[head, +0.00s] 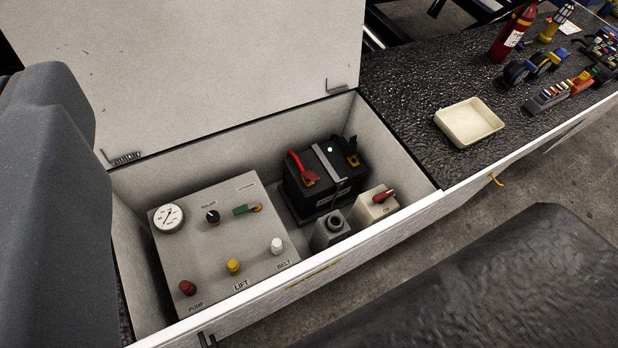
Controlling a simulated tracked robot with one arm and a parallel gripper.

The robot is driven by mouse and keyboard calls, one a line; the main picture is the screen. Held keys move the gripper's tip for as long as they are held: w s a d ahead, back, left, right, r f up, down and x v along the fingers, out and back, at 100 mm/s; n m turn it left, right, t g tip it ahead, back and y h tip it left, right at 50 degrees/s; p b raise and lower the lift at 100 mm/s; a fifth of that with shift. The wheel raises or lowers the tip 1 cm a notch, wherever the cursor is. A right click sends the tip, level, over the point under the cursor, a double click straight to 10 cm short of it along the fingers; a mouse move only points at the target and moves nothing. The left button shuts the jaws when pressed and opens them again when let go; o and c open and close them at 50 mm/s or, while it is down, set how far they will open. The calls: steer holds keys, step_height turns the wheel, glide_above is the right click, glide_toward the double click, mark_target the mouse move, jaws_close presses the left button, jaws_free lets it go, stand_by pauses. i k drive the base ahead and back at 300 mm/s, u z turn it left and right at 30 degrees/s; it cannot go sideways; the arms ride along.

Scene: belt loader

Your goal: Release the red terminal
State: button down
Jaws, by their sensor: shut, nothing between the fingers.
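The red terminal (304,170) sits on top of the black battery (338,186), at its left end, with an orange-yellow piece at its lower end. The battery stands inside an open white box (225,133). A pale strap (325,164) crosses the battery's top, and a small green light shows beside it. A dark terminal (350,152) with a yellowish part is at the battery's right end. Whether the red terminal is clamped down or loose I cannot tell. My gripper is not in view.
The box's lid (220,65) stands open behind. A grey control panel (205,255) with knobs and a gauge fills the box's left side. A red-handled switch (376,203) and a grey connector (331,229) stand in front of the battery. A cream tray (469,122) lies on the black deck.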

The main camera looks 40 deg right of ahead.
mark_target(308, 175)
steer(key=i, duration=0.95)
steer(key=z, duration=0.05)
